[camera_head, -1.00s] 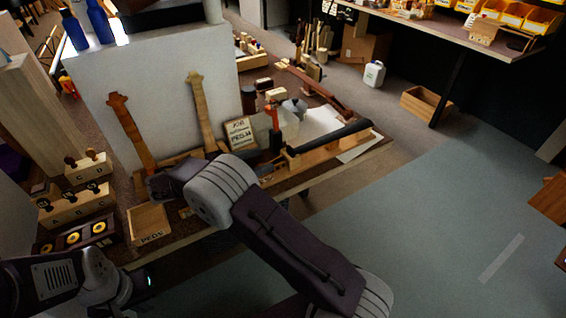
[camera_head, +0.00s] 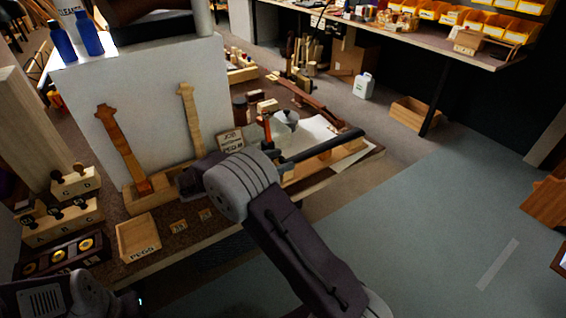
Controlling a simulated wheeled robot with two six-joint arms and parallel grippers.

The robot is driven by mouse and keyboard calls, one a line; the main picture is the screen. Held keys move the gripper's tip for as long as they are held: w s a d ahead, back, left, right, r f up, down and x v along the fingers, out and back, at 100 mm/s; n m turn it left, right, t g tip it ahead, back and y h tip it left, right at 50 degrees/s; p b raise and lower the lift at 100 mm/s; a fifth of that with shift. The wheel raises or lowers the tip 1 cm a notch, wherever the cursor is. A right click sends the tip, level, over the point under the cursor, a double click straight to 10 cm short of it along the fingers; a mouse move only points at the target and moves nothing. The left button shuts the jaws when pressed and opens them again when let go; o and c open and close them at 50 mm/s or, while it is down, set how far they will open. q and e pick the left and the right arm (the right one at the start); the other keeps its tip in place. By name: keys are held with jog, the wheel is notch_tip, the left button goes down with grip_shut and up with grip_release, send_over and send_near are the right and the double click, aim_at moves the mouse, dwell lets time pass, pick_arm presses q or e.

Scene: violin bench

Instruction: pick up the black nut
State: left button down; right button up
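I cannot make out a black nut for certain in the head view. My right gripper (camera_head: 184,184) hangs above the bench, near the base of the two violin necks. It is dark and small here, and its fingers cannot be made out. My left arm shows only at the bottom left corner, and its gripper is not seen.
Labelled peg blocks (camera_head: 62,222) and a dark case with yellow rounds (camera_head: 62,256) stand at the bench's left. A white panel (camera_head: 165,110) rises behind the necks. A long black bar (camera_head: 322,145) lies at the right. The floor (camera_head: 430,230) in front is clear.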

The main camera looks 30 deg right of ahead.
grip_shut()
